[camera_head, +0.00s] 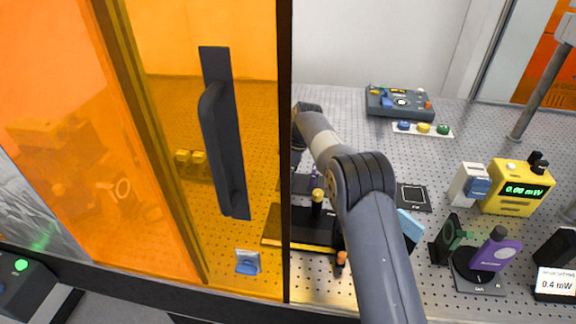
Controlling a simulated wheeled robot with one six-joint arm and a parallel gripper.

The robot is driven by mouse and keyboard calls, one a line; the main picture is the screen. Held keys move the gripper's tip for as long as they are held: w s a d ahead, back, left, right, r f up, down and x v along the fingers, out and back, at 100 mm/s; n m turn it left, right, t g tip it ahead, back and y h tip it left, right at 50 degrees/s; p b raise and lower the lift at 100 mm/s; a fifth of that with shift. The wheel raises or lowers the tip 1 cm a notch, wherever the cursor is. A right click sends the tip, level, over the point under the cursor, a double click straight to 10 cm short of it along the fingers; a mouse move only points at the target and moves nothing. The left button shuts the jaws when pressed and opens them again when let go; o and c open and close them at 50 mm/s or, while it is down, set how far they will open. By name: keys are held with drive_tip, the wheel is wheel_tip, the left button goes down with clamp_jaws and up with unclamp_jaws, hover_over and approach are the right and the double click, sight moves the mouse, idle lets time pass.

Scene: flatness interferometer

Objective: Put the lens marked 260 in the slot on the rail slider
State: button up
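A dark rail (285,238) with a yellow edge lies on the perforated table, partly behind the orange door and my arm. A dark upright piece with a gold knob (317,196) stands on it; I cannot tell whether this is the slider, and no slot shows clearly. No marking 260 is readable on anything, so I cannot pick out that lens. A dark holder with a green part (451,238) stands right of my arm. My arm reaches over the table and its far end bends down behind the door's edge; my gripper's fingers are hidden there.
An orange see-through door with a black handle (223,135) covers the left. At right are a yellow meter (516,187) reading 0.00 mW, a white-and-blue block (468,184) and a purple device (495,252). A grey control box (399,103) stands at the back.

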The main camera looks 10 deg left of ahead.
drive_tip(key=shift+c, duration=0.3)
drive_tip(key=c, duration=1)
drive_tip(key=shift+r, duration=0.1)
drive_tip(key=shift+r, duration=0.1)
drive_tip(key=shift+r+p, duration=2.35)
drive_tip(key=shift+r, duration=0.65)
